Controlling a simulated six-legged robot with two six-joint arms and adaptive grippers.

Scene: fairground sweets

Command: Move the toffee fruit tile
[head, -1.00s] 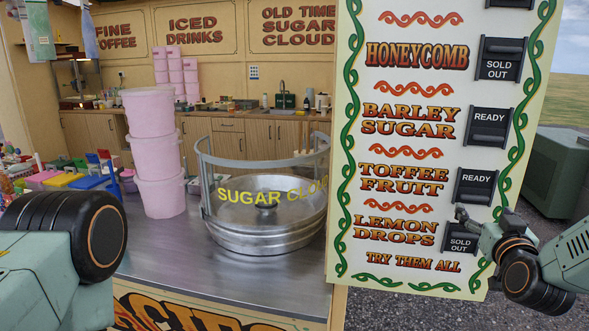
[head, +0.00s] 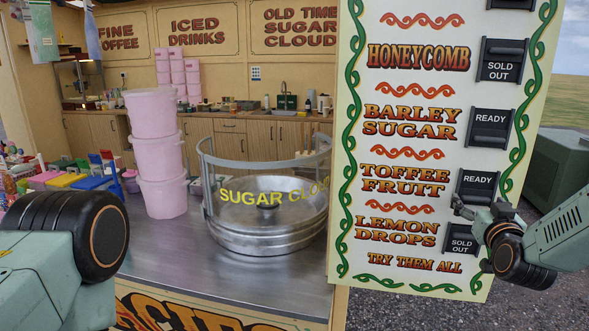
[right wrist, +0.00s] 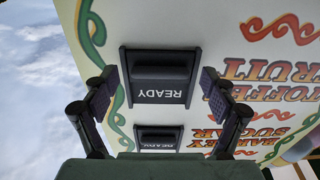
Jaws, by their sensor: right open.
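The toffee fruit tile (head: 478,182) is a dark tile reading READY, in a dark holder at the right side of the white sweets board (head: 357,235), beside the words TOFFEE FRUIT. It also shows, upside down, in the right wrist view (right wrist: 160,93), with a raised dark bar across it. My right gripper (head: 479,206) is open and empty at the tile's lower edge. In the right wrist view its fingers (right wrist: 159,82) stand on either side of the tile, with gaps to its edges; whether they touch the board cannot be told. My left gripper is out of view; only part of my left arm shows.
The barley sugar tile (head: 490,122) above reads READY. The honeycomb tile (head: 502,65) and lemon drops tile (head: 460,240) read SOLD OUT. A metal sugar cloud pan (head: 268,235) and stacked pink tubs (head: 160,155) stand on the counter at left.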

